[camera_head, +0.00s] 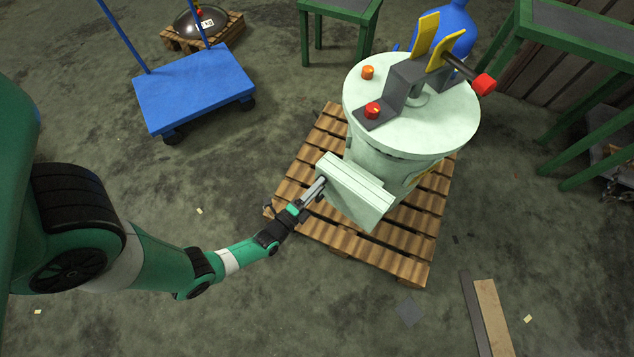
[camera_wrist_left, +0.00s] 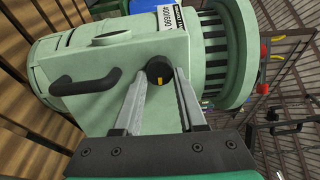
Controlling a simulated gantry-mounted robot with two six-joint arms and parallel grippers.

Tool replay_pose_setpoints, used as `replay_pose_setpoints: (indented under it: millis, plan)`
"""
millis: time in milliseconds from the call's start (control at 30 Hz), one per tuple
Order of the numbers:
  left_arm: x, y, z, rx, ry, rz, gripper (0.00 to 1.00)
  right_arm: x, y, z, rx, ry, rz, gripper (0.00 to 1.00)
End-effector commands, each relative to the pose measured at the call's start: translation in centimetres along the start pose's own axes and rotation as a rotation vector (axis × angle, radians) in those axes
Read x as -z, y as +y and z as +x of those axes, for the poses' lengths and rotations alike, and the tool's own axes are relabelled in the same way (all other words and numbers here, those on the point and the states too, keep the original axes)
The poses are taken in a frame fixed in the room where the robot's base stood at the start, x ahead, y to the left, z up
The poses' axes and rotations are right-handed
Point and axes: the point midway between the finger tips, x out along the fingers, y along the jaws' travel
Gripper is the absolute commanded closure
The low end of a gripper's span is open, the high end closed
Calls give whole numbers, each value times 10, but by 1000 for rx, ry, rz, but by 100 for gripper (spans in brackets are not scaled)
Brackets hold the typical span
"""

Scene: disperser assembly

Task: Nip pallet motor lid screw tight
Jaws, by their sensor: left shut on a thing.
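The pale green motor (camera_head: 390,170) stands upright on a wooden pallet (camera_head: 290,192). A square lid (camera_head: 356,192) sits on its side facing my left arm. In the left wrist view the lid (camera_wrist_left: 110,65) carries a black handle (camera_wrist_left: 85,82) and a round black screw knob (camera_wrist_left: 159,72) with a yellow mark. My left gripper (camera_head: 318,187) is at the lid's near edge. In the left wrist view its fingers (camera_wrist_left: 160,85) are shut on the screw knob, one on each side. My right gripper is not in view.
A blue cart (camera_head: 195,90) stands at the upper left. Green tables (camera_head: 580,40) stand at the upper right, and a blue container (camera_head: 455,30) is behind the motor. Boards (camera_head: 490,315) lie on the floor at the lower right. The floor left of the pallet is mostly clear.

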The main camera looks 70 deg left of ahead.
Motion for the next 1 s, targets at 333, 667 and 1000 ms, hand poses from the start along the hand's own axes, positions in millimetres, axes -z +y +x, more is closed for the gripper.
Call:
replay_pose_setpoints:
  millis: [333, 667, 1000]
  plan:
    - [0, 1, 0, -1, 0, 184, 100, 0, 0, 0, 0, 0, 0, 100]
    - [0, 1, 0, -1, 0, 231, 100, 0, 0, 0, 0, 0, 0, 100]
    - [0, 1, 0, -1, 1, 231, 51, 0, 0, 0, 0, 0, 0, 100]
